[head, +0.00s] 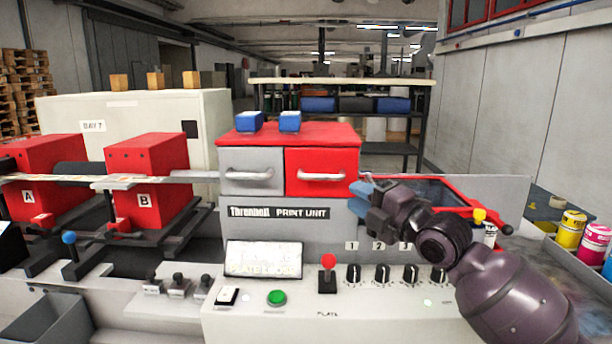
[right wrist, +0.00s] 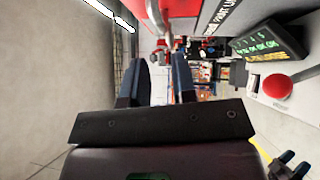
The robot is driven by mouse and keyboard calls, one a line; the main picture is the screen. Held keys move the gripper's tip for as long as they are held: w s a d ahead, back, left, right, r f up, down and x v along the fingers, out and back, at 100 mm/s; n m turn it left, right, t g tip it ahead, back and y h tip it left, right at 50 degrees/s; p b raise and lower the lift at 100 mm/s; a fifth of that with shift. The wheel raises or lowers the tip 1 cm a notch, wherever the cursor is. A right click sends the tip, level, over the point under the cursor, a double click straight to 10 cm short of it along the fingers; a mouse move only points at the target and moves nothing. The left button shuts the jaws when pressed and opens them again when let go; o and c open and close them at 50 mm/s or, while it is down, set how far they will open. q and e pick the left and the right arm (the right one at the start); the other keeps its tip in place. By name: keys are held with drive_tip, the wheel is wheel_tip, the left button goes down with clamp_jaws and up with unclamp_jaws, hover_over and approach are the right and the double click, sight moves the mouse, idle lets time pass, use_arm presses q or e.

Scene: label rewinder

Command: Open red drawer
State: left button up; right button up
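The red drawer (head: 314,160) is on the right of the print unit's upper front and looks closed, with a pale bar handle (head: 322,176). A pale handle also shows near the top of the right wrist view (right wrist: 166,30), beside a red surface. My right gripper (head: 361,191) is just right of and slightly below the red drawer's handle, apart from it, fingers pointing left. In the right wrist view its two fingers (right wrist: 162,82) stand apart with nothing between them. A dark pronged shape at the lower right there may be my left gripper (right wrist: 291,166); its opening is unclear.
A grey drawer (head: 252,171) with a similar handle sits left of the red one. Blue boxes (head: 249,122) stand on the red top. Below is a control panel (head: 250,322) with a red-knobbed lever (head: 328,262). A red-edged frame (head: 448,188) is behind my right arm.

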sight(324, 179)
drive_tip(key=shift+n, duration=0.3)
drive_tip(key=p+x, duration=0.1)
drive_tip(key=x, duration=0.7)
drive_tip(key=shift+w+a+r, duration=0.15)
drive_tip(key=shift+w+a, duration=0.05)
drive_tip(key=shift+w, duration=0.05)
drive_tip(key=shift+w+a, duration=0.45)
drive_tip(key=shift+w, duration=0.05)
drive_tip(key=shift+w+a, duration=0.2)
drive_tip(key=shift+w, duration=0.05)
use_arm(q)
drive_tip(key=shift+d+r, duration=0.2)
drive_tip(key=shift+r, duration=0.8)
use_arm(e)
clamp_jaws()
